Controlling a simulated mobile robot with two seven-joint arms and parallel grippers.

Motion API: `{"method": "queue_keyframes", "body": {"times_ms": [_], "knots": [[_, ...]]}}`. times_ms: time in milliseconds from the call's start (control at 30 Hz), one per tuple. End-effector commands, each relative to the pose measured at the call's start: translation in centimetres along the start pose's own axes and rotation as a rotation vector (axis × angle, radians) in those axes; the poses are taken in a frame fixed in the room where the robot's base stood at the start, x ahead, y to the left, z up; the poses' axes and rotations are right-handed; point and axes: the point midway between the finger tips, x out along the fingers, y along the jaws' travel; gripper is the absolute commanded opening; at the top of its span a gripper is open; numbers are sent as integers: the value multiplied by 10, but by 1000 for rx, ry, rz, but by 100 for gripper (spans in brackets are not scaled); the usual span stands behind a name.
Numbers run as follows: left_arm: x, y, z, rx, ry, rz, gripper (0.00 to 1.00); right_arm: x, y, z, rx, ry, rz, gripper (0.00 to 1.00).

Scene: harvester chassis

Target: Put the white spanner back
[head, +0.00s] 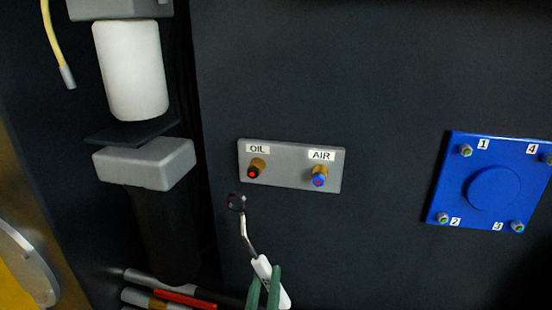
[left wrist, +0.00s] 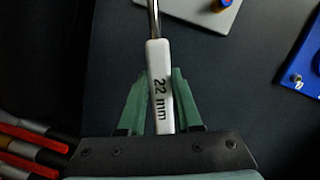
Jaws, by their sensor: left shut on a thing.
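The white spanner has a white handle marked "22 mm" (left wrist: 158,75) and a metal shaft. In the head view the spanner (head: 262,267) points up and left, with a dark ring-shaped end just below the OIL fitting and apart from it. My left gripper (head: 264,290) has green fingers on both sides of the handle and is shut on it. The fingers also show in the left wrist view (left wrist: 160,98). The spanner's ring end is out of the left wrist view. My right gripper is not in view.
A grey plate (head: 290,178) carries the OIL and AIR fittings. A blue plate (head: 490,180) with numbered bolts is at the right. A white cylinder (head: 132,70) stands above a grey block (head: 145,163) at the left. Several coloured handles (left wrist: 30,142) lie at lower left.

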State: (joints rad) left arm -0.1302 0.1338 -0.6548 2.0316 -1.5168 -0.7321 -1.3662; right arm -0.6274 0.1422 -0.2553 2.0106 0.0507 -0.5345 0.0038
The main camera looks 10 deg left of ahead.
Motion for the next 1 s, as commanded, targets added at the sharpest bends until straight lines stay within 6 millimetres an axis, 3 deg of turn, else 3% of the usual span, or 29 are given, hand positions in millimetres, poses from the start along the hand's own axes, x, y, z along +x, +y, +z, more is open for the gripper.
{"method": "queue_keyframes", "body": {"times_ms": [33, 400, 600, 833, 1000], "knots": [[-8, -16, 12, -70, 1, -16, 0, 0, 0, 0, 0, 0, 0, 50], [52, -18, -1, -65, -3, -18, 0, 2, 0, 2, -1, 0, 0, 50], [74, -17, -7, -63, -2, -17, 0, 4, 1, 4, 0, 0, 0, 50], [78, -12, -1, -58, -2, -10, 0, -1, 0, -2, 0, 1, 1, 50], [65, 3, 19, -51, -3, 6, 0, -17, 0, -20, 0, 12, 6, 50]]}}
